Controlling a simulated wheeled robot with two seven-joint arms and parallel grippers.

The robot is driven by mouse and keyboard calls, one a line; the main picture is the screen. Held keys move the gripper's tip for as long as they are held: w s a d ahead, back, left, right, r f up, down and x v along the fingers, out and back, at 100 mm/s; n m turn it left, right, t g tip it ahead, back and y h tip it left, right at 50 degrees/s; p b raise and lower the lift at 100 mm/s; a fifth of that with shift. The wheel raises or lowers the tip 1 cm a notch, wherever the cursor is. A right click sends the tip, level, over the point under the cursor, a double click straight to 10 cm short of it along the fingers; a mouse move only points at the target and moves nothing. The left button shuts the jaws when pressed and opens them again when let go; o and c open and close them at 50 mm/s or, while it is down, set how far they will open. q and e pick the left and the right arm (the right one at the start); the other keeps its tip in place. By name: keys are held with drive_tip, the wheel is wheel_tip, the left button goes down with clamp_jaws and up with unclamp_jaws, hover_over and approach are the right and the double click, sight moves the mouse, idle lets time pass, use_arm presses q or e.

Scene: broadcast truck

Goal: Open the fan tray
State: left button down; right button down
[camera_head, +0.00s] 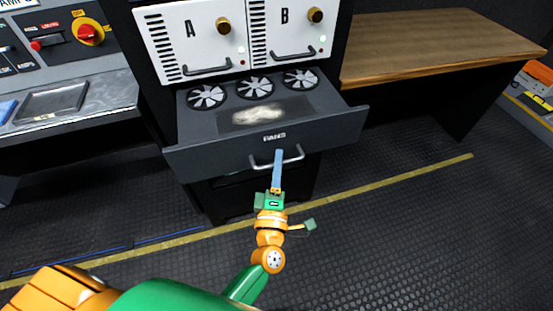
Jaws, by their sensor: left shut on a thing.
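The fan tray (207,129) is a dark grey drawer marked "FANS" in a black rack. It is pulled out, and three round fans (255,88) and a pale dusty patch (257,115) show inside it. Its silver bar handle (293,157) is on the front face. My left gripper (278,160) is at the middle of this handle, shut on it, with its blue finger over the bar. The fingers hide part of the handle. My right gripper is not in view.
Two white units marked A (190,30) and B (285,15) sit above the tray. A wooden desk (430,40) stands at right and a control console (60,60) at left. The dark floor (420,220) in front is open, crossed by a yellow line.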

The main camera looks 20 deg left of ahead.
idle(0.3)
use_arm(q)
drive_tip(key=c, duration=0.9)
unclamp_jaws()
drive_tip(key=shift+d, duration=0.15)
drive_tip(key=shift+o, duration=0.2)
drive_tip(key=b+v, duration=0.1)
drive_tip(key=v, duration=0.6)
